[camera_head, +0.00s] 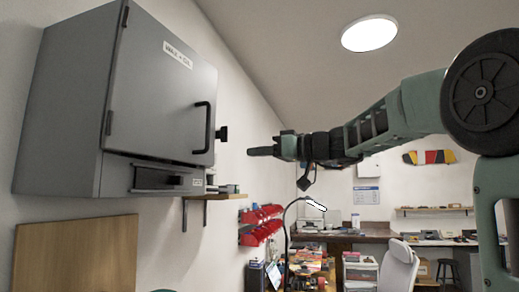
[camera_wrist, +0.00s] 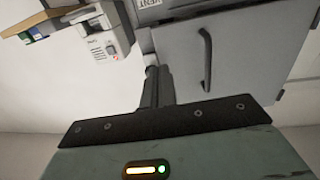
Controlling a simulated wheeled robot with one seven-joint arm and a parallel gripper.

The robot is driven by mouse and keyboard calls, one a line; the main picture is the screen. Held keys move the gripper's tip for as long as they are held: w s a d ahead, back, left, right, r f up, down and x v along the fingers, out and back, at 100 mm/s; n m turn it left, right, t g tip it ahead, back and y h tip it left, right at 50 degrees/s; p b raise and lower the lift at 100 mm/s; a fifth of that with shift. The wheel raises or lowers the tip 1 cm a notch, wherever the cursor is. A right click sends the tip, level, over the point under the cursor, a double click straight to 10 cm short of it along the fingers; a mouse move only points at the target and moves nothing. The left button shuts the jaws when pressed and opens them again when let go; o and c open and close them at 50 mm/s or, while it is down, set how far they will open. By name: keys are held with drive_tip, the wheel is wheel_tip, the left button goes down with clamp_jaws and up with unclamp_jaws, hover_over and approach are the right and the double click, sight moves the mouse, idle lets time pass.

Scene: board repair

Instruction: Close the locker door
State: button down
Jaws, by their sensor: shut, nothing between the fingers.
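The grey locker (camera_head: 62,110) hangs on the wall at left in the head view. Its door (camera_head: 155,85) has hinges on its left edge, a label near the top and a black bar handle (camera_head: 202,127) near the right edge. I cannot tell whether the door is fully shut or slightly ajar. The door (camera_wrist: 250,60) and its handle (camera_wrist: 206,60) also show in the wrist view. My gripper (camera_head: 250,151) is shut and empty, right of the door and apart from it in the picture. Its fingers (camera_wrist: 152,75) show in the wrist view, left of the handle.
A black latch-like part (camera_head: 221,133) sticks out past the door's right edge. A drawer-like panel (camera_head: 160,180) is below the door. A wooden shelf (camera_head: 215,197) and red bins (camera_head: 262,225) line the wall. A white device (camera_wrist: 102,45) shows in the wrist view.

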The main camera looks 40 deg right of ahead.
sight(213, 154)
drive_tip(key=p+x, duration=0.2)
drive_tip(key=x, duration=0.2)
drive_tip(key=p+x, duration=0.3)
drive_tip(key=x, duration=0.2)
drive_tip(key=shift+w+a+r+p, duration=0.1)
drive_tip(key=shift+r+p, duration=0.1)
drive_tip(key=shift+p, duration=0.1)
drive_tip(key=shift+w+a+f, duration=0.2)
drive_tip(key=shift+w+a, duration=0.1)
drive_tip(key=shift+w, duration=0.25)
drive_tip(key=w+b, duration=0.1)
drive_tip(key=w+a+n+g+y+b, duration=0.1)
drive_tip(key=b, duration=0.1)
drive_tip(key=shift+w+a+f, duration=0.2)
drive_tip(key=shift+w+f, duration=0.05)
drive_tip(key=shift+w, duration=0.1)
drive_tip(key=shift+w+a+y, duration=0.15)
drive_tip(key=shift+w+y, duration=0.1)
drive_tip(key=shift+y, duration=0.15)
drive_tip(key=shift+a+r+n+b, duration=0.1)
drive_tip(key=shift+r+n+b, duration=0.2)
drive_tip(key=shift+r+b, duration=0.05)
drive_tip(key=shift+a, duration=0.1)
drive_tip(key=shift+b, duration=0.3)
